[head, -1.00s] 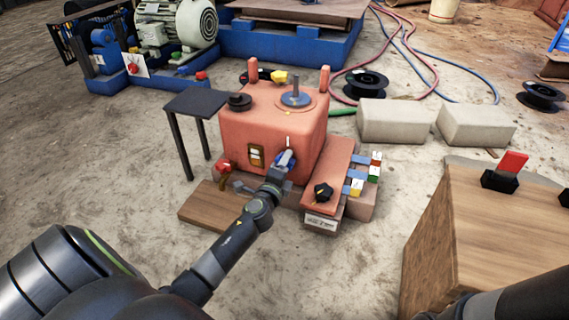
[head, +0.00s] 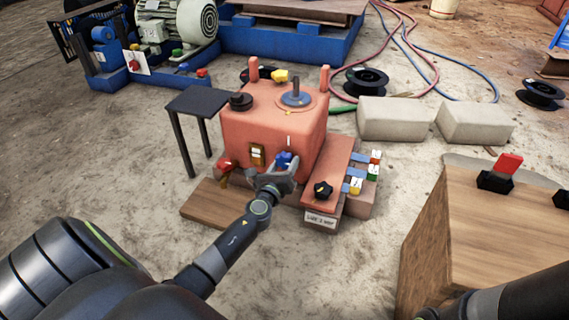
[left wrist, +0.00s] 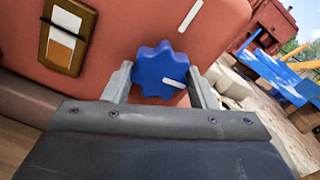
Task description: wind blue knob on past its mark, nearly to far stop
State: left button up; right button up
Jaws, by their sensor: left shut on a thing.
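The blue lobed knob (head: 285,158) is on the front face of the red-orange crusher housing (head: 262,127). In the left wrist view the knob (left wrist: 158,70) sits between the two finger tips, and its short white pointer line is at its right side, tilted slightly downward. A fixed white mark (left wrist: 190,15) is on the housing above and right of the knob; it also shows in the head view (head: 289,140). My left gripper (head: 275,172) is shut on the knob, with a finger on each side.
A black knob (head: 322,189) on the sloped red side box is to the right. A wooden crate (head: 495,240) stands at right front. Concrete floor lies clear between.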

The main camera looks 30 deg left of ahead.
pick_arm(q)
jog(key=m+p, duration=0.1)
jog(key=m, duration=0.3)
jog(key=shift+m, duration=1.4)
jog(key=shift+a, duration=0.1)
jog(key=o, duration=1)
jog(key=shift+f, duration=0.1)
